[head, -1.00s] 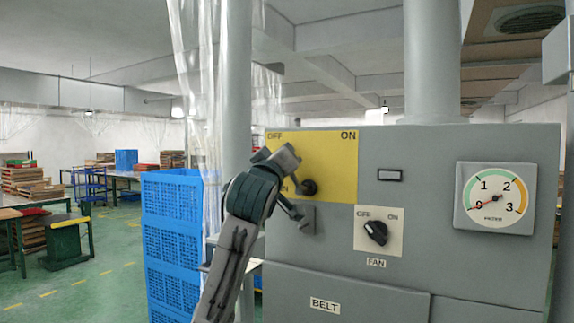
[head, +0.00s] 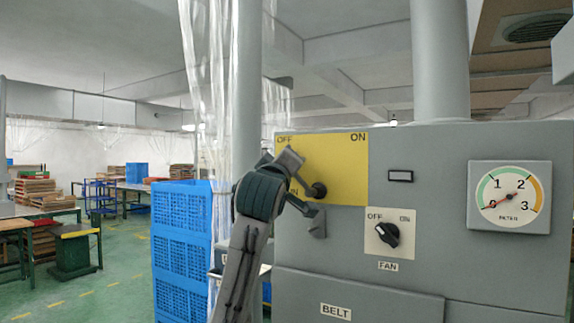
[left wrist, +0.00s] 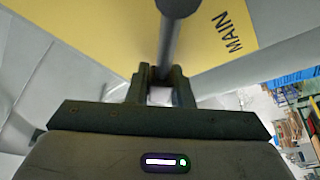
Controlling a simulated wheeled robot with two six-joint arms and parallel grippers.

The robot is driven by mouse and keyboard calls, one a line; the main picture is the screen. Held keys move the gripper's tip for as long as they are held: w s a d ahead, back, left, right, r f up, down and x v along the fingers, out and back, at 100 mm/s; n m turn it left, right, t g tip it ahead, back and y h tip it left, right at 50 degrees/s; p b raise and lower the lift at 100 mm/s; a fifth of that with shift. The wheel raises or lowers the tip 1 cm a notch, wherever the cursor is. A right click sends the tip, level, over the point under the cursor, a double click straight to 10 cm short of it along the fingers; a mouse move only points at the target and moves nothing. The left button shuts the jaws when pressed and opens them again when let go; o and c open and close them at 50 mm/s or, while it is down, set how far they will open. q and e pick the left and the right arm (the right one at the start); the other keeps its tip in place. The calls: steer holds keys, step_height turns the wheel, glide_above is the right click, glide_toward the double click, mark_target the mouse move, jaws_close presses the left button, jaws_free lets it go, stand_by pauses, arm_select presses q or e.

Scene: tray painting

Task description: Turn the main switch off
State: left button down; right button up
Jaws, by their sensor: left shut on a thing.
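The main switch is a yellow plate (head: 345,170) on the grey machine, with OFF at its upper left and ON at its upper right. It also shows in the left wrist view (left wrist: 95,40), with the word MAIN. The dark hub of its lever (head: 318,190) sits low on the plate. The lever runs from the hub to the upper left, toward the OFF side, partly hidden by my gripper. My left gripper (head: 294,172) is shut on the lever. In the left wrist view the dark lever rod (left wrist: 171,40) meets the fingers (left wrist: 160,88). My right gripper is not seen.
A FAN knob (head: 388,234) and a FILTER gauge (head: 509,197) are to the right of the plate. A small indicator (head: 400,176) looks unlit. A BELT label (head: 336,311) is below. Blue crates (head: 182,245) stand left of my arm, near a grey post (head: 247,80).

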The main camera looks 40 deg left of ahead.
arm_select(q)
steer(key=shift+f, duration=0.1)
steer(key=c, duration=1.3)
jaws_free()
steer(key=shift+a, duration=0.1)
steer(key=shift+s, duration=0.1)
steer(key=shift+s+d+f, duration=0.15)
steer(key=shift+s+d, duration=0.15)
steer(key=b+v, duration=0.2)
steer(key=v, duration=0.7)
steer(key=shift+s+d+b, duration=0.2)
steer(key=shift+s+b, duration=0.15)
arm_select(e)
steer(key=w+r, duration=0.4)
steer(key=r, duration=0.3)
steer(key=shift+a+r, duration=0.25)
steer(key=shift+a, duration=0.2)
